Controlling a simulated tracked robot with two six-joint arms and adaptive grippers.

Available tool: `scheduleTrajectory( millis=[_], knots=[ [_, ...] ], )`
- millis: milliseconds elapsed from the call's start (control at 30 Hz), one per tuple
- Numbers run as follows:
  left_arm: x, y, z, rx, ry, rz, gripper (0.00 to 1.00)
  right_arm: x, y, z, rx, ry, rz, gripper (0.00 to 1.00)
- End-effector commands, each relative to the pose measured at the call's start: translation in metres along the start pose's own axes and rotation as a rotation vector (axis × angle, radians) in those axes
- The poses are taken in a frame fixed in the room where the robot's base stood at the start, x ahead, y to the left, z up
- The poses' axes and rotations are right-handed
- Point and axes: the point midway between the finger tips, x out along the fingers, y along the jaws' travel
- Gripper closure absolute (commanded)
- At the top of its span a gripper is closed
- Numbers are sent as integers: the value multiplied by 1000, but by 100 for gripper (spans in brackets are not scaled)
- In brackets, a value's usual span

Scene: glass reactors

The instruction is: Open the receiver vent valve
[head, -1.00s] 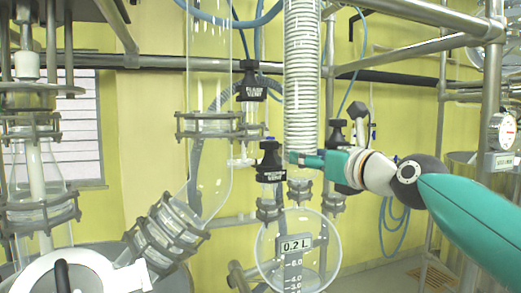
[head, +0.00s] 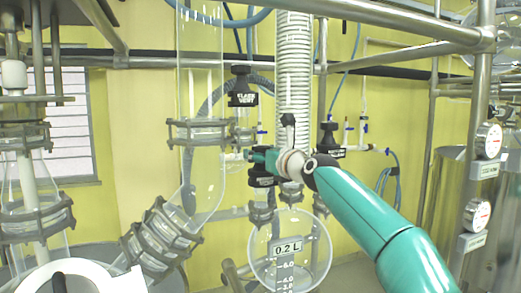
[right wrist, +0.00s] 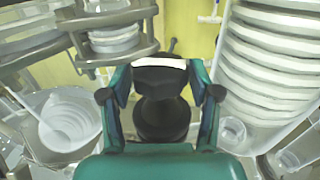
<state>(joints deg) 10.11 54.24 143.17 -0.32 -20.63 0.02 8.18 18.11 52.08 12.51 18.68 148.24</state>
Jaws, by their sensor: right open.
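A black valve knob (head: 262,180) sits above the round glass receiver (head: 262,257), in front of the ribbed white hose; my right gripper covers its upper part in the head view, and its label cannot be read. My right gripper (head: 257,160) is at this knob. In the right wrist view, the open fingers (right wrist: 160,78) stand on either side of the black knob (right wrist: 162,115), which has a white band across it. I cannot tell whether the fingers touch it. My left gripper is not in view.
Another black valve labelled flash vent (head: 243,88) is just above and left. A third black valve (head: 329,135) stands to the right, behind my arm. The ribbed hose (head: 294,70) and a glass column (head: 200,90) stand close by. A metal rail (head: 390,25) crosses above.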

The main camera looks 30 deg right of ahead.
Motion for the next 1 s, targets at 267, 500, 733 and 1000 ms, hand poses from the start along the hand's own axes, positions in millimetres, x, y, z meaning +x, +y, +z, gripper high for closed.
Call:
scheduleTrajectory(
  millis=[267,500,733,1000],
  knots=[
    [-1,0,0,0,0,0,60,3,0,0,0,0,0,38],
    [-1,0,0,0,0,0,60,3,0,0,0,0,1,70],
    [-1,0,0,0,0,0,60,3,0,-1,2,2,6,85],
    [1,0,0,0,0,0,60,4,-4,-4,6,13,101,84]
  ],
)
